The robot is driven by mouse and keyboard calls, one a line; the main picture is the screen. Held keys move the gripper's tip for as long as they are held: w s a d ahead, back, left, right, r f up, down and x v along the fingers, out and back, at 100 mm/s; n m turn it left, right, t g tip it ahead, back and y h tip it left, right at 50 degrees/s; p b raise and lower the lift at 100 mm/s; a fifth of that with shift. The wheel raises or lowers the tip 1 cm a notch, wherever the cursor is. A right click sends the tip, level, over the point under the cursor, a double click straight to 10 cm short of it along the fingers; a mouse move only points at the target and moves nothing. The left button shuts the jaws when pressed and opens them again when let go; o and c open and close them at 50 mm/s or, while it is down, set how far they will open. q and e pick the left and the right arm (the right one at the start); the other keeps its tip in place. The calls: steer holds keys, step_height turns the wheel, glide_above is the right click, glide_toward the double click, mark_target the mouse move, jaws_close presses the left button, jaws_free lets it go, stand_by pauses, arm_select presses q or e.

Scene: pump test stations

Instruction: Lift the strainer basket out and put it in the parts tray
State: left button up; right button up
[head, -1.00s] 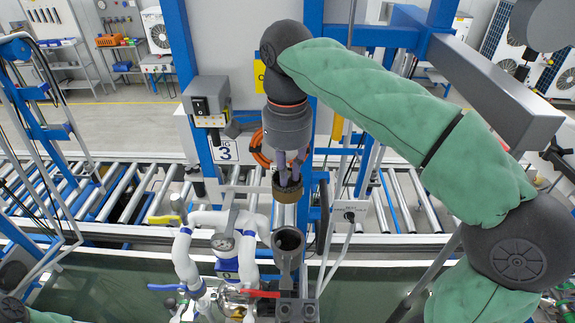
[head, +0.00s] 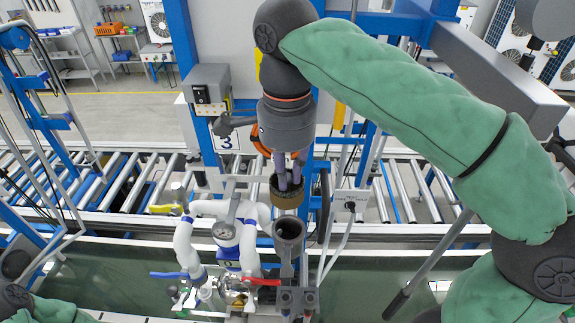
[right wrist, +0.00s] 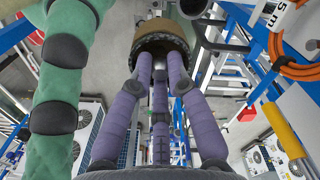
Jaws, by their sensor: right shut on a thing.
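The strainer basket (head: 287,193) is a short brown-gold cylinder with a dark open inside. My right gripper (head: 290,177), with purple-grey fingers pointing down, is shut on its upper rim. It holds the basket in the air, apart from and above the dark, open round strainer housing (head: 289,228) in the head view. In the right wrist view the basket (right wrist: 160,36) sits at the ends of the three fingers. My left gripper is not in view; only part of its green-sleeved arm shows at the bottom left. I cannot make out the parts tray.
White pipes with a gauge (head: 222,231) stand just left of the housing. A red lever (head: 264,282) and a blue lever (head: 169,275) are below. A roller conveyor (head: 110,185) runs behind.

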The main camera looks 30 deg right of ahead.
steer(key=shift+s+a+r, duration=0.35)
steer(key=shift+s+a, duration=0.1)
steer(key=shift+s, duration=0.3)
steer(key=shift+s+a+r, duration=0.35)
steer(key=shift+s+a, duration=0.1)
steer(key=shift+s, duration=0.3)
